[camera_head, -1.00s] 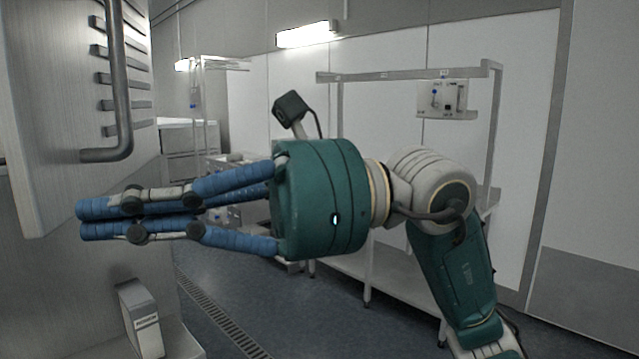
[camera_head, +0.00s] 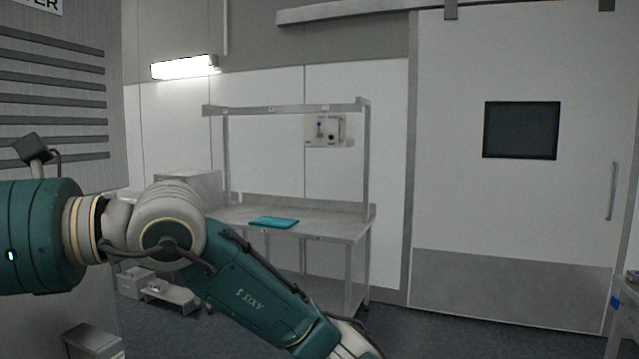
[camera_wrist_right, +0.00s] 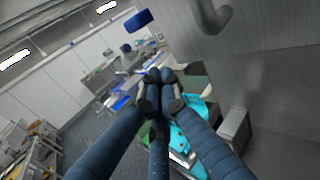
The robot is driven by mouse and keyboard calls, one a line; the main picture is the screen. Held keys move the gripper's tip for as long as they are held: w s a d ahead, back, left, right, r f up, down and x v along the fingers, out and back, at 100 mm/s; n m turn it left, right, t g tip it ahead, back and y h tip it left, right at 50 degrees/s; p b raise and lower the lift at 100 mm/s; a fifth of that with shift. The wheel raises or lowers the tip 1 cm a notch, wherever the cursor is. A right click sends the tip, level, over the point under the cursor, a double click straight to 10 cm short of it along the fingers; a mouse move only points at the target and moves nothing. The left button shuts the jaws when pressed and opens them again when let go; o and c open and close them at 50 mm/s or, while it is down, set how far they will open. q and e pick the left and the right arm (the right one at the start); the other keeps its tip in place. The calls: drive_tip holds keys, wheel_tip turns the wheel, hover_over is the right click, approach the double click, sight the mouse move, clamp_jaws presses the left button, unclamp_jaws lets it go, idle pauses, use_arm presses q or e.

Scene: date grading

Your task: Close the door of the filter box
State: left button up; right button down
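The louvred grey panel (camera_head: 60,165) of the filter box stands at the left of the head view, with a cut-off sign ending in "ER" above its slots. In the wrist view a plain grey panel (camera_wrist_right: 270,70) fills the right side, with a bent handle (camera_wrist_right: 212,15) at its top. How far the door is open cannot be told. My right gripper (camera_wrist_right: 158,90) has its blue fingers drawn together, with nothing between them, left of the panel and apart from the handle. My left gripper is not in view.
A steel table (camera_head: 320,226) with a teal item (camera_head: 273,222) stands against the back wall. A sliding door (camera_head: 510,210) with a dark window is at the right. A small grey block (camera_head: 92,340) is low at the left.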

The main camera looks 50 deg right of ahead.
drive_tip(key=w+a, duration=0.1)
drive_tip(key=w, duration=0.2)
drive_tip(key=w+a, duration=0.1)
drive_tip(key=w, duration=0.1)
drive_tip(key=shift+w+a, duration=0.5)
drive_tip(key=shift+w, duration=0.05)
drive_tip(key=shift+r, duration=0.2)
drive_tip(key=shift+w+r, duration=0.1)
drive_tip(key=shift+d, duration=0.2)
